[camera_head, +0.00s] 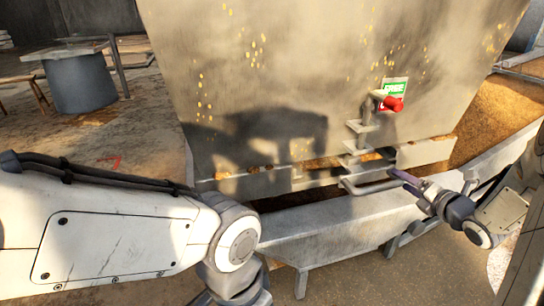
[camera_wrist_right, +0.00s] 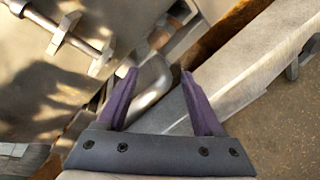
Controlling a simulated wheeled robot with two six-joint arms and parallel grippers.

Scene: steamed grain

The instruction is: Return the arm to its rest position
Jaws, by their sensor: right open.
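My right gripper (camera_head: 404,180) reaches in from the right in the head view, close to the bent metal handle (camera_head: 362,188) low on the front of the big metal hopper (camera_head: 320,70). In the right wrist view its two purple fingers (camera_wrist_right: 159,73) stand apart, with the handle (camera_wrist_right: 153,88) showing between and beyond them. I cannot tell whether they touch it. My left arm (camera_head: 120,235) extends from the left across the lower part of the head view. Its gripper is out of the picture.
A red knob (camera_head: 394,104) and a green-and-white sign (camera_head: 395,86) sit on the hopper above the handle. A metal trough (camera_head: 335,225) runs beneath it. Grain (camera_head: 495,108) lies to the right. A grey tub (camera_head: 80,83) stands at the back left.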

